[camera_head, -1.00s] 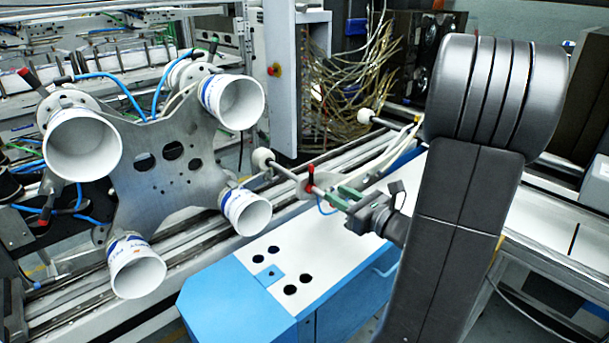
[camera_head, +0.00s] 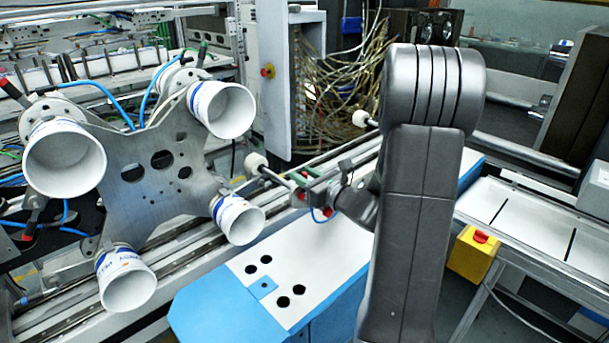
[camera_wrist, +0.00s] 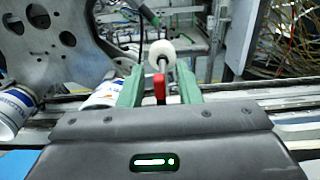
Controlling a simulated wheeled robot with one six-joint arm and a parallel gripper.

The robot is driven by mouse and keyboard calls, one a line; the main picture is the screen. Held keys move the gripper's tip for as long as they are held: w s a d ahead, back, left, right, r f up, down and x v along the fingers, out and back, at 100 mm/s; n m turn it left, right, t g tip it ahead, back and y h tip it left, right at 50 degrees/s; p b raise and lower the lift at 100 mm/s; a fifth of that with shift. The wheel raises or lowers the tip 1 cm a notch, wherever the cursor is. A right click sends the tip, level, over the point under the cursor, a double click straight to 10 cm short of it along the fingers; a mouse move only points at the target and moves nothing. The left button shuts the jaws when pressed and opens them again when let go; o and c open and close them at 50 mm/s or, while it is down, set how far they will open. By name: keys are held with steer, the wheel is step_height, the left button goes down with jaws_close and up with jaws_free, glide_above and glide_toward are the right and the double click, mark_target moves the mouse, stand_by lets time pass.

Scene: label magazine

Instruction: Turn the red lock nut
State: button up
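The red lock nut (camera_wrist: 160,88) sits on a metal rod below a white round knob (camera_wrist: 160,53) in the wrist view. My gripper (camera_wrist: 159,87) has two green fingers, one on each side of the nut. The fingers are apart, with a visible gap on both sides of the red part, so the gripper looks open around it. In the head view the nut (camera_head: 299,194) is small and partly hidden by my gripper (camera_head: 313,187). The white knob (camera_head: 255,163) at the rod's end is left of it.
A metal plate (camera_head: 150,195) with several white cups stands at left, close to the rod. A blue-and-white cabinet (camera_head: 225,300) lies below the gripper. A yellow box (camera_head: 472,258) with a red button is at right. Loose cables (camera_head: 340,85) hang behind.

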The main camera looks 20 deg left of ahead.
jaws_close()
steer(key=shift+w+d+f+m+p, duration=0.25)
steer(key=shift+w+m+p, duration=0.4)
steer(key=shift+m, duration=0.55)
steer(key=shift+w+d+f+m+p, duration=0.2)
steer(key=shift+w+m+p, duration=0.5)
steer(key=shift+m, duration=0.5)
steer(key=shift+w+d+f+m+p, duration=0.15)
steer(key=shift+w+d+m+p, duration=0.15)
steer(key=shift+w+m+p, duration=0.65)
steer(key=shift+s+m, duration=0.25)
steer(key=shift+s, duration=0.2)
jaws_free()
